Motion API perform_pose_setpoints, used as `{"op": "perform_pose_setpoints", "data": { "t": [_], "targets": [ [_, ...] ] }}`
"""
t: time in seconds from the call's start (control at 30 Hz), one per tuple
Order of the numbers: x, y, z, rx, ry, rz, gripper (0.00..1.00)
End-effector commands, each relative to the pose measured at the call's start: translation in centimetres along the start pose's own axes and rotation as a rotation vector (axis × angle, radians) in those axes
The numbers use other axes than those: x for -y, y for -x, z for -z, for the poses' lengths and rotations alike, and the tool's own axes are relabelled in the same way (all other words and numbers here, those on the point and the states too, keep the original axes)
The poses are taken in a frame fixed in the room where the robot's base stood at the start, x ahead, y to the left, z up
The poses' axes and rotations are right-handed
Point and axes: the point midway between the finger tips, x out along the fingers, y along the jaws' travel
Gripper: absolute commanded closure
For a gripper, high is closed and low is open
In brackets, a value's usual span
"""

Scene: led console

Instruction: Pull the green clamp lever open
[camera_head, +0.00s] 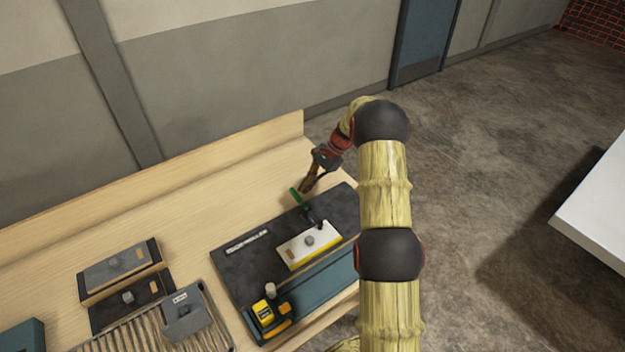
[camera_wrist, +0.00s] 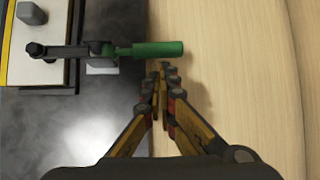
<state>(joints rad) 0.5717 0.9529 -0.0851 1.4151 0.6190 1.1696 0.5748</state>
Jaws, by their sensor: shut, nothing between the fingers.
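The green clamp lever (camera_head: 298,197) sits at the back of the dark console board (camera_head: 232,268). In the wrist view its green handle (camera_wrist: 150,48) points right, past the board's edge and over the wooden table. Its dark metal arm (camera_wrist: 68,50) reaches left onto a white and yellow block (camera_wrist: 32,70), also seen in the head view (camera_head: 310,245). My gripper (camera_wrist: 162,68) is shut and empty. In the wrist view its fingertips lie just below the handle near its middle; I cannot tell whether they touch it.
A yellow and black device (camera_head: 265,312) stands at the board's front. Grey blocks (camera_head: 115,265) and a ribbed tray (camera_head: 140,335) with a grey piece lie to the left. The wooden table (camera_head: 200,205) is clear behind the board.

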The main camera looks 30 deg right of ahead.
Motion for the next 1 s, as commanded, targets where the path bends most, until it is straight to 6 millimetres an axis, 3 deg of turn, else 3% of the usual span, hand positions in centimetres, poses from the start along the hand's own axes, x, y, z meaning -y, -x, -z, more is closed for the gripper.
{"op": "perform_pose_setpoints", "data": {
  "t": [0.13, 0.3, 1.0],
  "targets": [
    [0.0, -1.8, 0.0, 0.000, 0.001, -0.001, 1.00],
    [0.0, -2.6, 0.0, -0.001, 0.001, 0.000, 1.00],
    [0.0, -2.3, -0.1, -0.001, 0.030, 0.047, 1.00]
  ]
}}
